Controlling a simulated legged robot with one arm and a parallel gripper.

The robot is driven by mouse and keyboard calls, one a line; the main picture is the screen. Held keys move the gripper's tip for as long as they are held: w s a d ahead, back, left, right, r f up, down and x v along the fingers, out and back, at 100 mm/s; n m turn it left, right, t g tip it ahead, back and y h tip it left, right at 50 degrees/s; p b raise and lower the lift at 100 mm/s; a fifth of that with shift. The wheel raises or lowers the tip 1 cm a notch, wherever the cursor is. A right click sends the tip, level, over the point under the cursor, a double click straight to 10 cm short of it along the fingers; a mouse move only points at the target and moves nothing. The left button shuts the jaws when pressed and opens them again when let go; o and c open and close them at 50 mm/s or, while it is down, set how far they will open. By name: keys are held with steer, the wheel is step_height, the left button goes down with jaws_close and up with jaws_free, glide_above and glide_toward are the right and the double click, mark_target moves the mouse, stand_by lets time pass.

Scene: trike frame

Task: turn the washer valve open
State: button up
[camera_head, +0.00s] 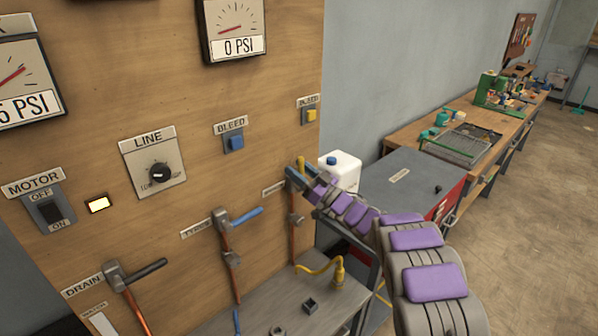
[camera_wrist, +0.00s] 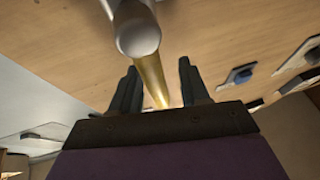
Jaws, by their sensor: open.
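The valve with a yellow handle (camera_head: 301,164) is on the right part of the wooden panel, above a copper pipe (camera_head: 294,225). Its label (camera_head: 274,188) is too small to read and partly covered. In the wrist view its round grey body (camera_wrist: 138,36) is at the top, and the yellow handle (camera_wrist: 152,80) runs down between my fingers. My gripper (camera_wrist: 157,66) is open, with one finger on each side of the handle. I cannot tell whether either finger touches it. In the head view my gripper (camera_head: 299,178) is at the valve and hides part of it.
A blue-handled valve (camera_head: 245,217) and a black-handled drain valve (camera_head: 146,271) are to the left. Blue (camera_head: 236,142) and yellow (camera_head: 310,115) buttons sit above. A grey bench (camera_head: 265,305) lies below, with a yellow hose (camera_head: 318,268). A white container (camera_head: 342,170) stands behind my gripper.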

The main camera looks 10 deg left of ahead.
steer(key=shift+d+f, duration=0.1)
steer(key=shift+d, duration=0.35)
steer(key=v, duration=1.6)
steer(key=shift+s+f+p, duration=0.2)
steer(key=shift+s+p, duration=0.05)
steer(key=shift+p, duration=0.15)
steer(key=shift+d, duration=0.15)
